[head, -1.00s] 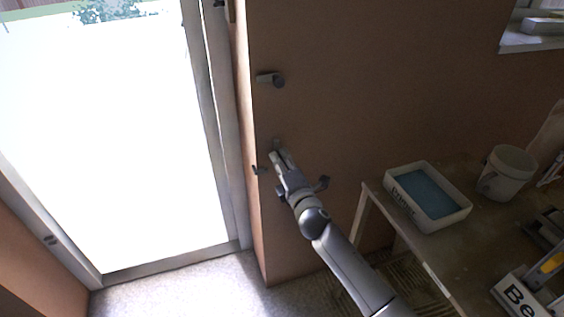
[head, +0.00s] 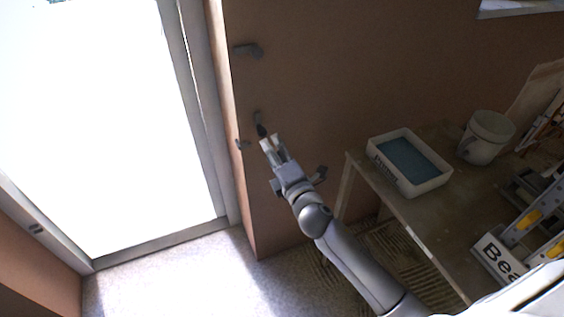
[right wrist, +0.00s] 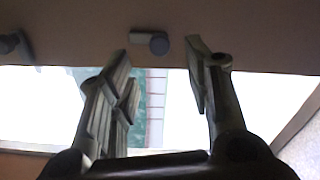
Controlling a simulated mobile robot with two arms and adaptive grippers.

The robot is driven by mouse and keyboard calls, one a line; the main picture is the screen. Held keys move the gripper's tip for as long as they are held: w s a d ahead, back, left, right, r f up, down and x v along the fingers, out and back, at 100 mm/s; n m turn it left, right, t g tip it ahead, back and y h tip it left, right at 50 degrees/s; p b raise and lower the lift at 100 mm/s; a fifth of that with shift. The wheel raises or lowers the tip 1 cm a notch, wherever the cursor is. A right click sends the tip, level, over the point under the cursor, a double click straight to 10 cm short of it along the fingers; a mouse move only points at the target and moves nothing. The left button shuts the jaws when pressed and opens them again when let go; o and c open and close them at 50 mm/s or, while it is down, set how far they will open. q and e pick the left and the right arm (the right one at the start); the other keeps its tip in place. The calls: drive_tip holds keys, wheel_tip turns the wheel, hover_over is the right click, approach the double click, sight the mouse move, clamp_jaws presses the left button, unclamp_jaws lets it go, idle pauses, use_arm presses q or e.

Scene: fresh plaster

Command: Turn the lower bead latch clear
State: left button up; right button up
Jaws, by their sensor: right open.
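The lower bead latch (head: 258,119) is a small grey piece on the brown wall face beside the bright doorway. It lies roughly along the wall's edge rather than pointing across it. In the right wrist view a latch with a round dark knob (right wrist: 158,44) shows beyond and between my fingertips. The upper latch (head: 247,50) reaches sideways toward the doorway. My right gripper (head: 272,142) is open and empty, just below the lower latch and seemingly apart from it; its spread fingers also show in the right wrist view (right wrist: 160,65). My left gripper is out of view.
A small grey fitting (head: 242,144) sits at the wall's edge, left of my right gripper. A table (head: 424,225) at the right holds a white tray (head: 437,181) with blue inside, a white bucket (head: 488,136) and tools. The doorway (head: 95,150) is clear.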

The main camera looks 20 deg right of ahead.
drive_tip(key=s, duration=0.4)
drive_tip(key=shift+s+d, duration=0.1)
drive_tip(key=shift+s, duration=0.15)
drive_tip(key=s+d+f+m+g+p, duration=0.1)
drive_tip(key=s+f+m+g, duration=0.3)
drive_tip(key=f, duration=0.8)
drive_tip(key=s+d+f+m+g+p, duration=0.15)
drive_tip(key=s+f, duration=0.35)
drive_tip(key=f, duration=0.6)
drive_tip(key=s+f+m+g, duration=0.4)
drive_tip(key=s+f, duration=0.1)
drive_tip(key=f, duration=0.7)
drive_tip(key=s+f+m+g, duration=0.2)
drive_tip(key=s+f, duration=0.3)
drive_tip(key=s, duration=0.6)
drive_tip(key=s+f+m+g+p, duration=0.1)
drive_tip(key=s+f+m+g, duration=0.2)
drive_tip(key=s+f, duration=0.3)
drive_tip(key=s+f+m+g, duration=0.2)
drive_tip(key=s+f+m, duration=0.2)
drive_tip(key=s, duration=1.3)
wheel_tip(320, 180, down, 2)
drive_tip(key=shift+d+f+h, duration=0.15)
drive_tip(key=shift+d+h, duration=0.05)
drive_tip(key=shift+h, duration=0.1)
drive_tip(key=shift+g, duration=0.25)
